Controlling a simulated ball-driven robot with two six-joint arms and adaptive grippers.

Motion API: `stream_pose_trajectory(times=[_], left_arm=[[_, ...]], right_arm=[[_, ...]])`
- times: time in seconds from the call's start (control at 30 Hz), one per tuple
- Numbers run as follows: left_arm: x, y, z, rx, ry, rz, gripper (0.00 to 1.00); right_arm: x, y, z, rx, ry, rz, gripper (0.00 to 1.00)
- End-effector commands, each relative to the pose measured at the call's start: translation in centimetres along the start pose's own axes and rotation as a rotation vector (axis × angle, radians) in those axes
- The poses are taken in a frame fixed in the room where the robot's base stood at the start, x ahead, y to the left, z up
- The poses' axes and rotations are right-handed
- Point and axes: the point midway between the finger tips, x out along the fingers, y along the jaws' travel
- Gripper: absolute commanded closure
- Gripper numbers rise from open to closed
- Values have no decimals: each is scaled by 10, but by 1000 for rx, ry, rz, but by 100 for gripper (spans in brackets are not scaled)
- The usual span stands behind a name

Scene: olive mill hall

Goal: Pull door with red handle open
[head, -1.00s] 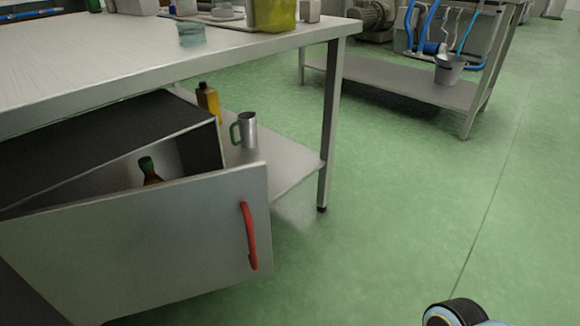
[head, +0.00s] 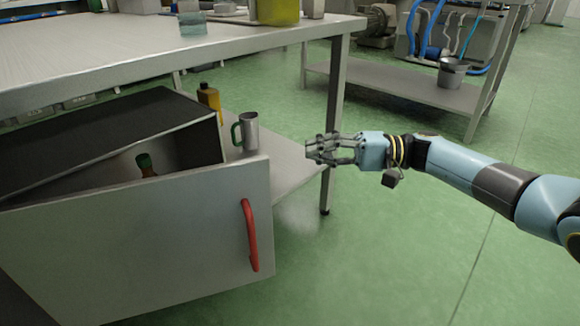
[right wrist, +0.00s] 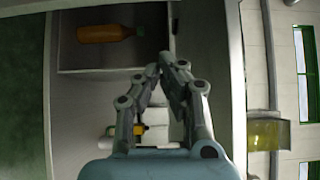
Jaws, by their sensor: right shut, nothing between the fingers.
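The cabinet door (head: 150,240) is a grey panel with a vertical red handle (head: 250,235) near its right edge. It stands partly open, and the dark cabinet (head: 110,125) shows behind its top edge. A bottle with a green cap (head: 146,165) is inside; the right wrist view shows an orange-brown bottle (right wrist: 105,33) in a box-like space. My right gripper (head: 312,149) is shut and empty, to the right of the door and above the handle's height in the head view, apart from both. My left gripper is not in view.
A metal mug with a green handle (head: 246,132) and a yellow bottle (head: 209,100) stand on the lower shelf (head: 300,172) beside the cabinet. A table leg (head: 335,120) rises close to my right gripper. Green floor (head: 390,265) is clear on the right.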

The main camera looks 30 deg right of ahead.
Motion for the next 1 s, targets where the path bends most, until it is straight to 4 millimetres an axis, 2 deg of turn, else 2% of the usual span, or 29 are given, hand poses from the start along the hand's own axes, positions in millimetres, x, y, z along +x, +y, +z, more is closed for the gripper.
stream_pose_trajectory(times=[0.17,0.5,0.6,0.7,1.0], left_arm=[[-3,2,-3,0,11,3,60],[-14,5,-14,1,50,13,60],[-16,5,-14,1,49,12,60],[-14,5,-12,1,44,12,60],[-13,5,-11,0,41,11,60]], right_arm=[[28,1,1,0,-2,-4,100],[100,2,2,1,-2,-2,100],[89,2,20,2,-2,4,100],[86,1,30,1,-1,3,100],[82,1,39,1,-1,1,100]])
